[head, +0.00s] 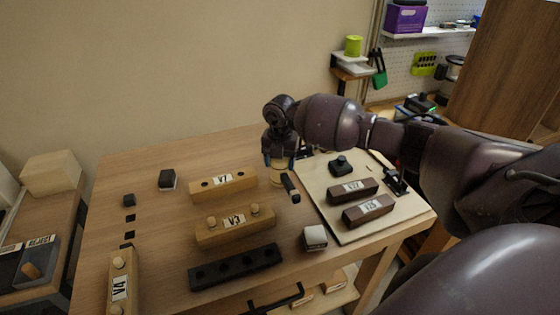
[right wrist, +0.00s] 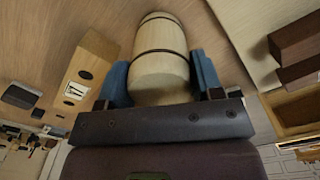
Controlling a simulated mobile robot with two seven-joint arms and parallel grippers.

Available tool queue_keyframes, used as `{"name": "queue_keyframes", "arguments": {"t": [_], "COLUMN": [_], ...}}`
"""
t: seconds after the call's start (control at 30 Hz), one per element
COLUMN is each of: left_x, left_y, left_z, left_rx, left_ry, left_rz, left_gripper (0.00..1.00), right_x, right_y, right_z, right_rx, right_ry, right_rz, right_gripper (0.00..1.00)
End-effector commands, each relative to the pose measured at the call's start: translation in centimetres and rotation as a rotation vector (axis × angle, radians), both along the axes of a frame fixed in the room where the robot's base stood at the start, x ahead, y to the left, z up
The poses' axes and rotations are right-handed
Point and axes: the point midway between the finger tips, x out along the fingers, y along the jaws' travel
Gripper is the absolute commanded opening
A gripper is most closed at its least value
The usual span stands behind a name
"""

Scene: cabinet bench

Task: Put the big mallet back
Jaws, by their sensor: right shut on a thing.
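The mallet's pale wooden, barrel-shaped head with dark bands (right wrist: 160,50) is between the blue fingertips of my right gripper (right wrist: 158,82) in the right wrist view. In the head view my right gripper (head: 280,161) points down over the table's back right part, shut on this pale head (head: 278,178). A short dark rod (head: 290,187) shows just beside it; I cannot tell whether it is the mallet's handle. A wooden block marked V7 (head: 240,186) with two dark holes lies left of the gripper. My left gripper is not in view.
A V3 block (head: 235,225) with two pegs and a black holed block (head: 235,267) lie in front. A V4 block (head: 120,284) is at the left front. A pale board (head: 337,215) with dark blocks lies right. A white-topped block (head: 315,237) stands near the front edge.

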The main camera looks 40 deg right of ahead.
Motion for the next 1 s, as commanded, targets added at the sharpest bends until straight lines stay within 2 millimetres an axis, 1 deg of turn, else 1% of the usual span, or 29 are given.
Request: {"name": "queue_keyframes", "arguments": {"t": [0.53, 1.0], "left_x": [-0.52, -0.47], "left_y": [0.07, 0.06], "left_z": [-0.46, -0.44], "left_rx": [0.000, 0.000], "left_ry": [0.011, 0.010], "left_rz": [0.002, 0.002], "left_gripper": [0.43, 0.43], "right_x": [-0.01, 0.01], "right_y": [-0.01, 0.01], "right_z": [-0.74, -0.79], "right_rx": [-0.001, 0.000], "right_ry": [0.001, 0.000], "right_rz": [0.000, 0.000], "right_gripper": [0.22, 0.22]}}
